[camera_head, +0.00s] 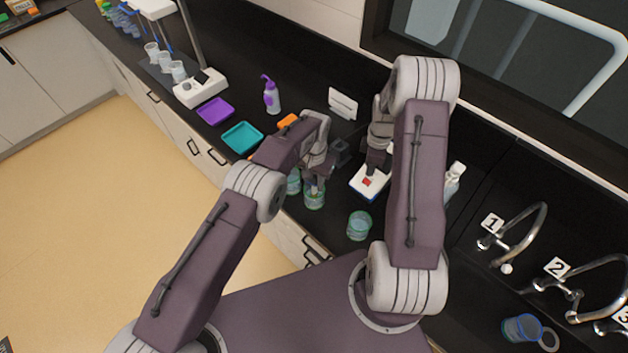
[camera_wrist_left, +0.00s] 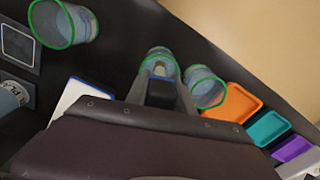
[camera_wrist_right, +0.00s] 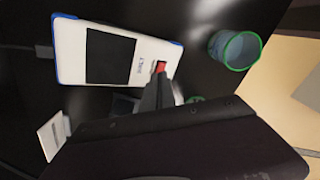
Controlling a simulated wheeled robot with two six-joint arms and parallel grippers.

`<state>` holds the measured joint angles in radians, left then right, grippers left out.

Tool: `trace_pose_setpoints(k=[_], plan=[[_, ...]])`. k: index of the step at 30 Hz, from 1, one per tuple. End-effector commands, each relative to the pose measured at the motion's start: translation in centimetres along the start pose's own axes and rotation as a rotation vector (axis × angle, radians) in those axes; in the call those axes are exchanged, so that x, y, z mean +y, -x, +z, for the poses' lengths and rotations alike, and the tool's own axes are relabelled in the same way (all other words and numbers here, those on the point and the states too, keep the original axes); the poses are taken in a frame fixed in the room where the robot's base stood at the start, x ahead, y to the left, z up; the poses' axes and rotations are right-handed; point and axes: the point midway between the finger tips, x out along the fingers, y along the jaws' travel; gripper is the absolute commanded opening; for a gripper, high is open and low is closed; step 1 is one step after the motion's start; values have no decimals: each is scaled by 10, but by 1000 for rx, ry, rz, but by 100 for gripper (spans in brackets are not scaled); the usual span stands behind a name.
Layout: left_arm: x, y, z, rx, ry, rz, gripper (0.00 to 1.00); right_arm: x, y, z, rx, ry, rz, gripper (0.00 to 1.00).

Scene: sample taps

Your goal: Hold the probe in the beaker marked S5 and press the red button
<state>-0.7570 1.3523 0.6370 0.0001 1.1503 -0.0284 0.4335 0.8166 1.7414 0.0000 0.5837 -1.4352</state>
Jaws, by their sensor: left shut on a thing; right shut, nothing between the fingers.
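My left gripper (camera_head: 316,176) is shut on the probe, which is mostly hidden by the fingers. It is over a green-rimmed beaker (camera_head: 314,196), with the probe's lower end apparently inside. In the left wrist view the fingers (camera_wrist_left: 163,88) point at this beaker (camera_wrist_left: 159,55). No S5 mark is readable. The white meter (camera_wrist_right: 72,48) has a dark screen and a red button (camera_wrist_right: 160,66); it also shows in the head view (camera_head: 357,186). My right gripper (camera_wrist_right: 158,80) is shut and empty, its tip right at the button. I cannot tell whether it touches.
A second beaker (camera_wrist_left: 205,92) stands close beside the probe's beaker. Another (camera_head: 359,226) stands apart, in front of the meter. Orange (camera_wrist_left: 232,103), teal (camera_head: 242,137) and purple (camera_head: 215,111) trays lie to the left. A white bottle (camera_head: 454,181) and a sign card (camera_head: 343,103) are near the meter.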

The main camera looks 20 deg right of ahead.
Motion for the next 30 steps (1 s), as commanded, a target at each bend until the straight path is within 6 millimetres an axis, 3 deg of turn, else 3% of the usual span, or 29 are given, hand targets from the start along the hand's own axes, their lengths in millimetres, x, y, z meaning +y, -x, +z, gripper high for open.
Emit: trace_pose_setpoints(k=[30], plan=[[0,0,0,1,0,0,0,0,-24,0,0,0,0,0]])
